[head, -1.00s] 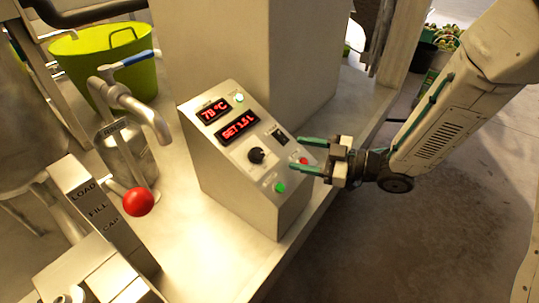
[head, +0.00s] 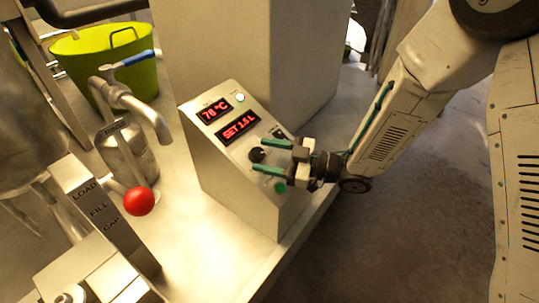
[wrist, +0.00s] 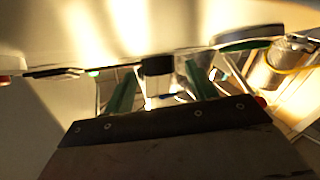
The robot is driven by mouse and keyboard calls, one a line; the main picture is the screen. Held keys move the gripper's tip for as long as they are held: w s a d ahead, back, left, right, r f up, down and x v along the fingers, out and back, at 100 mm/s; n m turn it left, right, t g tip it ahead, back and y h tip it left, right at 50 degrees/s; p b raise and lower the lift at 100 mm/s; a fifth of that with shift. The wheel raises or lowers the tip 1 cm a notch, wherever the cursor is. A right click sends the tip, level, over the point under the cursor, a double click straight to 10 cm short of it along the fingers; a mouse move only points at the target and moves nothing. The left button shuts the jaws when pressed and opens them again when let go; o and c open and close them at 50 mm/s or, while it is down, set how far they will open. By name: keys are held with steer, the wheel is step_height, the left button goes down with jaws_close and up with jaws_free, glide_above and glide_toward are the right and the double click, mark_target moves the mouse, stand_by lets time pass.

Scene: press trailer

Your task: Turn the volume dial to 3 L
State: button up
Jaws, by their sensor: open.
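The volume dial is a black knob (head: 257,155) on the sloped face of the grey control box (head: 225,175). The box's red display (head: 238,128) reads SET 1.5 L, and the one above it (head: 215,110) reads 78 °C. My gripper (head: 262,156) is open, its two green fingers pointing left at the dial, one above and one below it in the head view. In the wrist view the dark knob (wrist: 157,66) shows between the fingertips of my gripper (wrist: 156,78). I cannot tell whether the fingers touch it.
A green button (head: 280,188) sits below the dial, close to the lower finger. A red ball-ended lever (head: 139,201) and a tap (head: 135,105) stand to the left. A lime tub (head: 105,58) is behind. Open floor lies to the right.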

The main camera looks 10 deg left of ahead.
steer(key=c, duration=1)
steer(key=shift+s+m, duration=0.1)
steer(key=shift+m, duration=0.2)
steer(key=m+t, duration=0.1)
steer(key=t, duration=0.1)
steer(key=m+t, duration=0.1)
steer(key=m, duration=0.1)
steer(key=shift+s+t, duration=0.35)
steer(key=shift+t, duration=0.05)
steer(key=m+t, duration=0.1)
steer(key=m+t+h, duration=0.1)
steer(key=m+t, duration=0.1)
steer(key=m+t+h, duration=0.1)
steer(key=m, duration=0.1)
steer(key=shift+s+a+t, duration=0.25)
steer(key=shift+s+t, duration=0.15)
steer(key=m+t+h, duration=0.1)
steer(key=m, duration=0.1)
steer(key=m+t+h, duration=0.4)
steer(key=m, duration=0.1)
steer(key=shift+s+a, duration=0.25)
steer(key=shift+a, duration=0.05)
steer(key=shift+m+h, duration=0.3)
steer(key=shift+h, duration=0.1)
steer(key=o, duration=1)
